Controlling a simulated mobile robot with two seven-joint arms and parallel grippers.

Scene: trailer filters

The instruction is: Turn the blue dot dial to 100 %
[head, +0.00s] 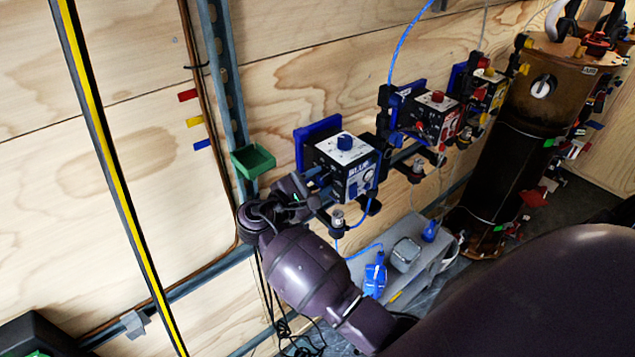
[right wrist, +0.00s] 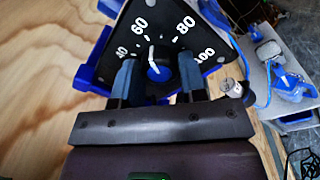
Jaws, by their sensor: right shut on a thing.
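The blue dot dial (right wrist: 158,72) shows in the right wrist view on a dark face with white marks 40, 60, 80 and 100. Its white pointer line points up between 60 and 80, a little nearer 60. My right gripper (right wrist: 157,82) is shut on the dial, one finger on each side. In the head view, my right gripper (head: 316,184) is at the left side of the box labelled BLUE (head: 340,157); the dial is hidden there. My left gripper is not in view.
A blue knob (head: 345,141) sits on top of the BLUE box. A red box (head: 432,118) and a yellow box stand to its right. A green bin (head: 252,161) hangs on the metal post close to my right arm. A brown cylinder (head: 510,150) stands further right.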

